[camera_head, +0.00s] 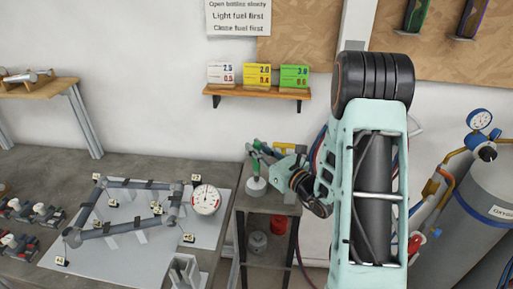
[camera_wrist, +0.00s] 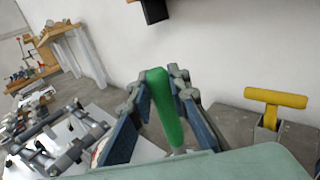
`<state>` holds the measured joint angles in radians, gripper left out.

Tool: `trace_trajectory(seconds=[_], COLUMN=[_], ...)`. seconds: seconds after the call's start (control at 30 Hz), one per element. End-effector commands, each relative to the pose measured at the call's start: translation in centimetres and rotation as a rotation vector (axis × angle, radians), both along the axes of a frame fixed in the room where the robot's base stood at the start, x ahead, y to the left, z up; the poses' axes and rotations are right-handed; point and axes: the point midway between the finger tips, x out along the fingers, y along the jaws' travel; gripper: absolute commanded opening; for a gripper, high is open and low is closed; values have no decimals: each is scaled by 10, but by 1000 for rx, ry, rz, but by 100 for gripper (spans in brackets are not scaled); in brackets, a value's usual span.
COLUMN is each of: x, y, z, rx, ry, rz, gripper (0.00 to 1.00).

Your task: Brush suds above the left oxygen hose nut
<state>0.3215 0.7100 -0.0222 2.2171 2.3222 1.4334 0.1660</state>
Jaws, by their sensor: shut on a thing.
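My gripper (camera_head: 264,158) is shut on a green handle (camera_wrist: 166,108), apparently the brush, over the small grey side table. In the wrist view the handle stands between the two blue-grey fingers of my gripper (camera_wrist: 160,90). Its lower end is hidden there. A pale round pot (camera_head: 256,187) sits just below my gripper in the head view; I cannot tell whether the brush is inside it. The grey oxygen cylinder (camera_head: 490,215) stands far right, with a gauge (camera_head: 480,120) and brass fittings (camera_head: 431,187). I cannot make out which fitting is the left hose nut.
A yellow T-handle (camera_wrist: 275,97) stands right of my gripper. The workbench (camera_head: 140,165) at left carries a tube frame jig (camera_head: 125,205) and a dial gauge (camera_head: 206,199). A shelf (camera_head: 257,91) with coloured cards hangs on the wall. My arm crosses between side table and cylinder.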

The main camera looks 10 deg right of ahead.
Motion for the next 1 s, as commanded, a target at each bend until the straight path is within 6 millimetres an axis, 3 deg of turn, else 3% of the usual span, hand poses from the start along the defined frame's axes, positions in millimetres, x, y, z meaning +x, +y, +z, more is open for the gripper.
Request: trace_trajectory(seconds=[1.0], x=[0], y=[0], z=[-8], rx=[0], ry=[0], rz=[0], gripper=[0])
